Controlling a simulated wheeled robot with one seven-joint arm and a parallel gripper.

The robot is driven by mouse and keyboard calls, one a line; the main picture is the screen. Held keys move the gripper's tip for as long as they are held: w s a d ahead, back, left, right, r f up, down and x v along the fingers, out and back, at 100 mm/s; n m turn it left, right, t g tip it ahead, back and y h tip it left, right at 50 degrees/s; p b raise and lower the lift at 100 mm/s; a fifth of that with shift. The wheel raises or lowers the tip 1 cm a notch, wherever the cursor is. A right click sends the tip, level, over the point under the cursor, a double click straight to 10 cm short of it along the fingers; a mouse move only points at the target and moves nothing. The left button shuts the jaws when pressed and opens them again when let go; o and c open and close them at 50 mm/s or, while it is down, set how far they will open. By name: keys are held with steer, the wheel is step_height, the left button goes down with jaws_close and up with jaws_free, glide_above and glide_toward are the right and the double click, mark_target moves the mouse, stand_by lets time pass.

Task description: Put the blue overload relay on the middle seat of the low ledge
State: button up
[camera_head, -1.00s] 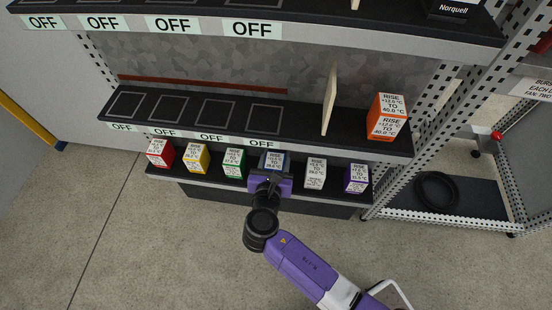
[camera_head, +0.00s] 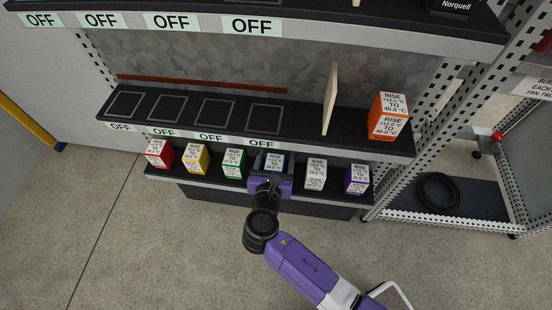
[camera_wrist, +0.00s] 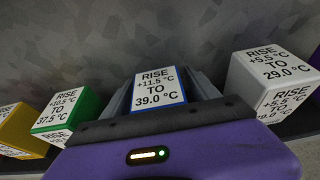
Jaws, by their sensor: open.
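The blue overload relay (camera_head: 274,161) is a box with a white label and blue edges. It stands in the row on the bottom shelf, between the green and grey-white relays. The wrist view shows its label (camera_wrist: 158,88), reading rise +11.5 °C to 39.0 °C. My gripper (camera_head: 271,174) is at the relay from the front, open, with one grey finger on each side of it. I cannot tell whether the fingers touch it. The ledge (camera_head: 190,125) above the row has several outlined empty seats (camera_head: 215,112) with OFF labels under them.
Red (camera_head: 159,153), yellow (camera_head: 196,158), green (camera_head: 233,163), grey-white (camera_head: 315,173) and purple (camera_head: 356,179) relays share the bottom shelf. On the ledge above stand an upright cream panel (camera_head: 330,98) and an orange relay (camera_head: 388,116). A higher shelf (camera_head: 330,35) overhangs at the top.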

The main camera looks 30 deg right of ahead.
steer(key=shift+o, duration=0.4)
steer(key=p+v, duration=0.3)
steer(key=v, duration=0.5)
steer(key=shift+a+f, duration=0.25)
steer(key=shift+f, duration=0.05)
steer(key=x, duration=0.2)
steer(key=p+x, duration=0.1)
steer(key=x, duration=0.2)
steer(key=shift+d+f, duration=0.3)
steer(key=shift+f, duration=0.15)
steer(key=shift+p, duration=0.3)
jaws_close()
